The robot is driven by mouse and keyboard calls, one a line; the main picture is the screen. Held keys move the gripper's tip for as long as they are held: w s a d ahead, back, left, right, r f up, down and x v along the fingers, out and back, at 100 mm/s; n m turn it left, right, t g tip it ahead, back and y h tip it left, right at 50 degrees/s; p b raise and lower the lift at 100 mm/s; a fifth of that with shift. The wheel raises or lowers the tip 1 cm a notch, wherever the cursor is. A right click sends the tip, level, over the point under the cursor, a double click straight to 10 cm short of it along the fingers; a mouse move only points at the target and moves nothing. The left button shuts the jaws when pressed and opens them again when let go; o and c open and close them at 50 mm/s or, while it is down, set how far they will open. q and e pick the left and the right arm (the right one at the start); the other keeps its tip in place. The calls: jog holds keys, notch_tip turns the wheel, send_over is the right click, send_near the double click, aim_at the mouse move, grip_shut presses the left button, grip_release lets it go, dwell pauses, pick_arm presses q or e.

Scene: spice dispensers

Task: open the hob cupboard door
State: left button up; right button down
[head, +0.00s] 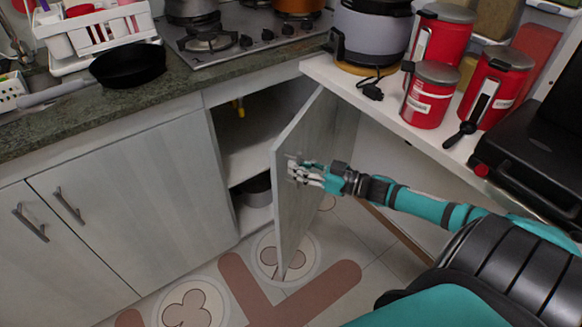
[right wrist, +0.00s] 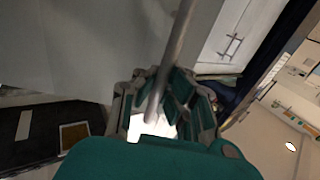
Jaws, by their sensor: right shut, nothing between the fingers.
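The hob cupboard door (head: 322,130), pale grey wood, stands swung well out from the cabinet under the hob (head: 262,28). The cupboard interior (head: 238,135) shows a shelf and a dark pot (head: 257,184) below it. My right gripper (head: 300,172) is at the handle on the door's outer face. In the right wrist view, the grey handle bar (right wrist: 181,40) runs down to the fingers of my right gripper (right wrist: 166,98). The gripper is shut with nothing held; the fingers partly hide the handle. My left gripper is not in view.
A counter (head: 60,125) with a black pan (head: 128,64) lies at the left, above closed double doors (head: 135,195). A white shelf (head: 345,84) with red canisters (head: 430,95) is above my right arm. The patterned floor below the door is clear.

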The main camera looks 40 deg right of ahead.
jog(key=c, duration=2)
grip_release()
jog(key=shift+c, duration=0.2)
jog(key=o, duration=0.7)
jog(key=shift+c, duration=0.2)
jog(key=v, duration=0.7)
jog(key=shift+s, duration=0.2)
jog(key=shift+r, duration=0.1)
